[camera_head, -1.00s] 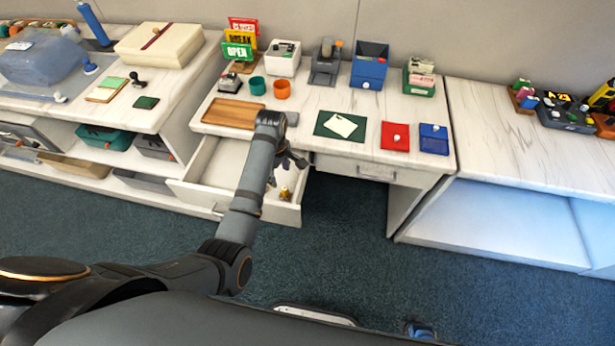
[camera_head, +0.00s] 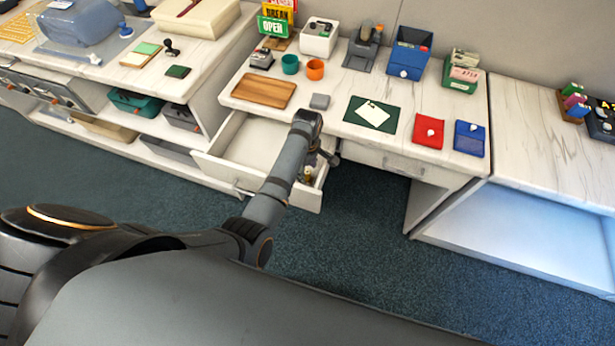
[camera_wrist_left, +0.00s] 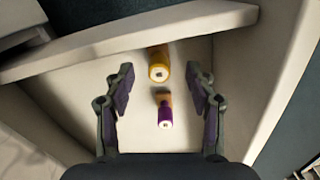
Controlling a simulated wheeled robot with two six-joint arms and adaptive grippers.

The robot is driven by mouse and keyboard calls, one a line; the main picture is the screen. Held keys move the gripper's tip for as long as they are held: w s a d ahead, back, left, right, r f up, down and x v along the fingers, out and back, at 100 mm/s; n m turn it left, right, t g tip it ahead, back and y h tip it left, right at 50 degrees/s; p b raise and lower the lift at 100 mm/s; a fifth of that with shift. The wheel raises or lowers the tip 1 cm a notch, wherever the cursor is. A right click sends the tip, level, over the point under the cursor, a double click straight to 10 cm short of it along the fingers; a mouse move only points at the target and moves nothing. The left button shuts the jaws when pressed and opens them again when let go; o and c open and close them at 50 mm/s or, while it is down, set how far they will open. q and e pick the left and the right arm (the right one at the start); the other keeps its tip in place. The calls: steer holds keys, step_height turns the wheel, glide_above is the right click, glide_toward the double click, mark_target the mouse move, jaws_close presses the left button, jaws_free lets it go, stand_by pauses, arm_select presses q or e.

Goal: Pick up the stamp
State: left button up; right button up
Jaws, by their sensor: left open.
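My left gripper (camera_head: 326,160) reaches over the open white drawer (camera_head: 258,145) under the desk. In the left wrist view the left gripper (camera_wrist_left: 160,84) is open and points down into the drawer. A small stamp-like piece with a tan part and a purple end (camera_wrist_left: 165,110) lies between the spread fingers, apart from both. A yellow cylindrical piece (camera_wrist_left: 158,64) lies just beyond it. I cannot tell for certain which piece is the stamp. In the head view a golden piece (camera_head: 307,174) shows in the drawer, partly hidden by my arm. My right gripper is not in view.
The drawer wall (camera_wrist_left: 140,32) runs close beyond the pieces. On the desk are a wooden tray (camera_head: 263,92), a grey block (camera_head: 320,101), a green mat (camera_head: 356,121), a red box (camera_head: 428,131) and a blue box (camera_head: 469,138). A dark-handled stamp (camera_head: 170,46) stands on the left desk.

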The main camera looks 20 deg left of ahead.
mark_target(307, 172)
arm_select(q)
step_height(307, 172, down, 4)
steer(key=shift+r, duration=0.1)
jaws_close()
stand_by(0.4)
steer(key=shift+r, duration=0.1)
step_height(307, 172, up, 10)
steer(key=p, duration=1.1)
